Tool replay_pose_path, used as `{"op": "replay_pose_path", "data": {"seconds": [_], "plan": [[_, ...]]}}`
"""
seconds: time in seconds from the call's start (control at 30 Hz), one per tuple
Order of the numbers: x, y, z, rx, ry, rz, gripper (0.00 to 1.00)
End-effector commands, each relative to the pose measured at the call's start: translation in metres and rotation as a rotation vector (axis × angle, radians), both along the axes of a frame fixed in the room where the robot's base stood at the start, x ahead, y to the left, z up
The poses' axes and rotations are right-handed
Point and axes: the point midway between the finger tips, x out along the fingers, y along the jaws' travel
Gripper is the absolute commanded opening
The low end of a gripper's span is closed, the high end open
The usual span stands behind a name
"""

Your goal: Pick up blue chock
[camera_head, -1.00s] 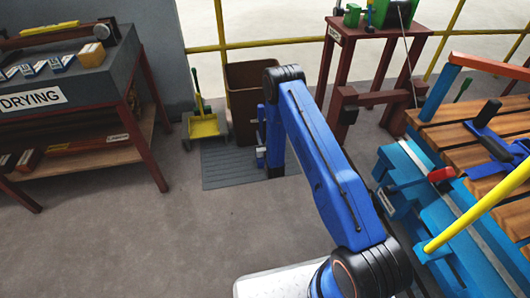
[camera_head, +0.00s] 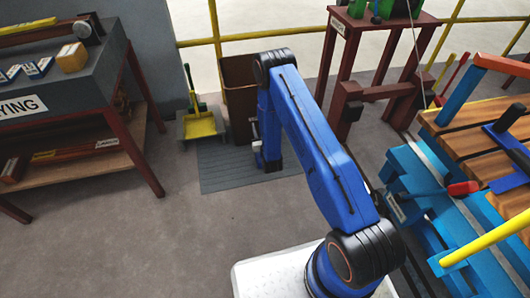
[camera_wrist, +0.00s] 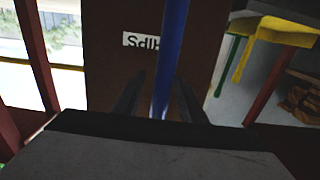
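My gripper (camera_wrist: 160,88) shows in the wrist view with its two dark fingers apart. A blue bar (camera_wrist: 170,45) runs upright between them in that picture, with gaps on both sides; I cannot tell what it belongs to. In the head view my arm reaches down beside the brown bin, and its gripper end is too small to read. No blue chock can be named for certain. Small blue-and-white blocks (camera_head: 38,67) lie on the drying table at the left, next to a yellow-orange block (camera_head: 71,57).
The drying table (camera_head: 85,90) stands left. The brown bin (camera_head: 238,88) shows its inverted label (camera_wrist: 141,41) in the wrist view. A yellow dustpan (camera_head: 201,126) and grey floor mat (camera_head: 222,172) are near it. A blue bench with wooden slats (camera_head: 470,150) stands right. Left floor is clear.

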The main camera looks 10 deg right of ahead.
Motion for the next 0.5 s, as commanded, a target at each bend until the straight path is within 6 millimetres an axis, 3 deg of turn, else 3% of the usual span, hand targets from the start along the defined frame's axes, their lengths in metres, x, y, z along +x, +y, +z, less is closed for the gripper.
{"op": "replay_pose_path", "data": {"seconds": [0.23, 0.37, 0.4, 0.5], "plan": [[-0.0008, -0.0001, 0.0, 0.0, 0.0, 0.0, 0.35], [-0.0007, -0.0001, -0.0001, 0.0, 0.0, 0.0, 0.04], [-0.0007, -0.0001, -0.0001, 0.0, 0.0, 0.0, 0.0], [-0.0007, -0.0001, -0.0001, 0.0, 0.0, 0.0, 0.0]]}}
